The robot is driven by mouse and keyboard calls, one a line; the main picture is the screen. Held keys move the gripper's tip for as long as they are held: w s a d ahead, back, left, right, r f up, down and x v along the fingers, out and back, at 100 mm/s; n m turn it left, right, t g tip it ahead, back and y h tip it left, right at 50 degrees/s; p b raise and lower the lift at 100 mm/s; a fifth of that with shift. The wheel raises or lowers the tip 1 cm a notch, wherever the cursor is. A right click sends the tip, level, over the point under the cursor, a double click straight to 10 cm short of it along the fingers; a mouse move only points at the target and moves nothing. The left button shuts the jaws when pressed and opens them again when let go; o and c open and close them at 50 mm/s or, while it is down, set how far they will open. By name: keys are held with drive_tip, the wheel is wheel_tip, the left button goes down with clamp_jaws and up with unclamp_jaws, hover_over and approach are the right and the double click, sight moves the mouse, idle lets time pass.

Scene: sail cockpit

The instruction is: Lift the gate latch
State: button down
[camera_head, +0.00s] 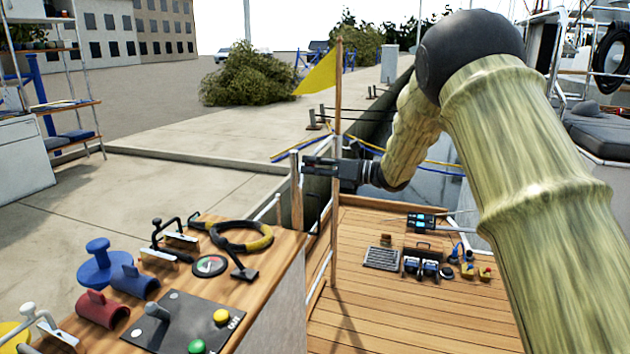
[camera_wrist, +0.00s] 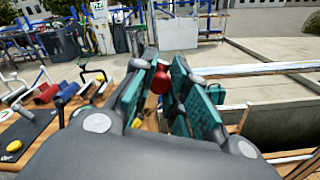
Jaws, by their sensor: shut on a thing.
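My gripper (camera_head: 310,165) is at the end of my outstretched arm, beside a wooden post (camera_head: 296,192) at the dock-side edge of the deck. In the wrist view, my gripper (camera_wrist: 168,92) has its teal finger pads around a small red knob (camera_wrist: 160,81), shut on it. The knob appears to be the gate latch's handle. The rest of the latch is hidden behind the fingers, so I cannot tell whether it is raised.
A wooden pole with a yellow flag (camera_head: 318,75) stands close to my gripper. A console (camera_head: 285,245) with levers, buttons and a coiled hose is at the left. Small devices sit on the plank deck (camera_head: 400,310). The concrete quay (camera_head: 200,185) lies beyond.

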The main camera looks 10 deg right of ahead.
drive_tip(key=s+n+b, duration=0.1)
drive_tip(key=n+b, duration=0.1)
drive_tip(key=b, duration=0.1)
drive_tip(key=s+a+n+b, duration=0.1)
drive_tip(key=n+b, duration=0.1)
drive_tip(key=b, duration=0.1)
drive_tip(key=shift+r+n+b, duration=0.1)
drive_tip(key=shift+n+b, duration=0.2)
drive_tip(key=shift+b, duration=0.05)
idle(0.3)
drive_tip(key=c, duration=1.3)
unclamp_jaws()
drive_tip(key=shift+c, duration=0.2)
drive_tip(key=shift+s+d, duration=0.1)
drive_tip(key=shift+d, duration=0.05)
drive_tip(key=v, duration=1.1)
drive_tip(key=shift+s+d, duration=0.2)
drive_tip(key=shift+d, duration=0.1)
